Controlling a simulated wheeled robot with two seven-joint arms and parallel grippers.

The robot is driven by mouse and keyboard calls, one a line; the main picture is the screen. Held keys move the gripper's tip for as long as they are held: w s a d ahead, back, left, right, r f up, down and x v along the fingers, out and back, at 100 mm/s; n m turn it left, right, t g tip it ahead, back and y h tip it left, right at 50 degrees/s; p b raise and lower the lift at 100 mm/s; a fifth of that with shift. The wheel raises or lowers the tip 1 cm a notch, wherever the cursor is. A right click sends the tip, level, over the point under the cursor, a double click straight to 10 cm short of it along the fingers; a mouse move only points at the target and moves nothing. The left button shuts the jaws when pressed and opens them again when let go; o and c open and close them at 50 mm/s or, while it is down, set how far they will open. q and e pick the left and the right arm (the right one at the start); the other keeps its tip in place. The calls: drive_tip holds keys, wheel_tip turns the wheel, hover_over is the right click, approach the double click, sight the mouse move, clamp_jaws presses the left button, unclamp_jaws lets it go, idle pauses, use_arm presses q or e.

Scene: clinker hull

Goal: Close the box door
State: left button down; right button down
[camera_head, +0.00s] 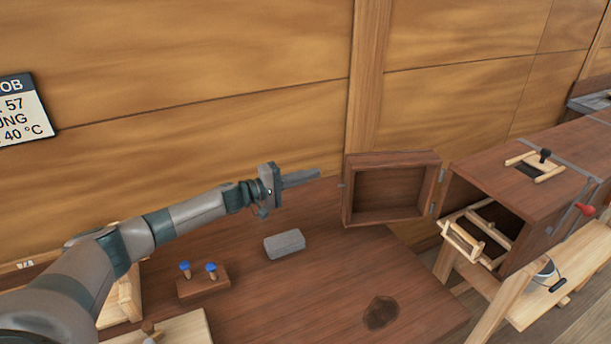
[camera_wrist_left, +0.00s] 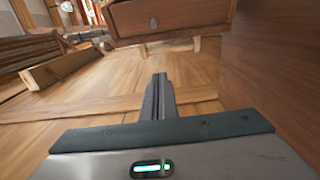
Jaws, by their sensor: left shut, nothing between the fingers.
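The box (camera_head: 530,180) is a dark brown wooden case at the right in the head view. Its door (camera_head: 390,188), a shallow framed panel, hangs wide open to the left on hinges at the box's left edge. Light wooden slats show in the box's opening. My left gripper (camera_head: 316,175) is shut and empty, its fingers pointing right, just left of the door's free edge in the picture. I cannot tell whether it touches. In the left wrist view the shut fingers (camera_wrist_left: 158,82) point toward a brown wooden panel with a small round knob, probably the door (camera_wrist_left: 170,18). My right gripper is not in view.
Below the left arm, a brown table (camera_head: 330,270) holds a grey block (camera_head: 284,244) and a wooden block with two blue-topped pegs (camera_head: 203,285). A plank wall (camera_head: 200,60) stands behind. A red knob (camera_head: 585,209) sits on the box's right side.

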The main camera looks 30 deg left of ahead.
use_arm(q)
drive_tip(key=w+d+p, duration=0.2)
drive_tip(key=d+p, duration=0.2)
drive_tip(key=d, duration=0.2)
drive_tip(key=shift+w+d, duration=0.25)
drive_tip(key=shift+d, duration=0.05)
idle(0.3)
drive_tip(key=shift+f, duration=0.15)
idle(0.4)
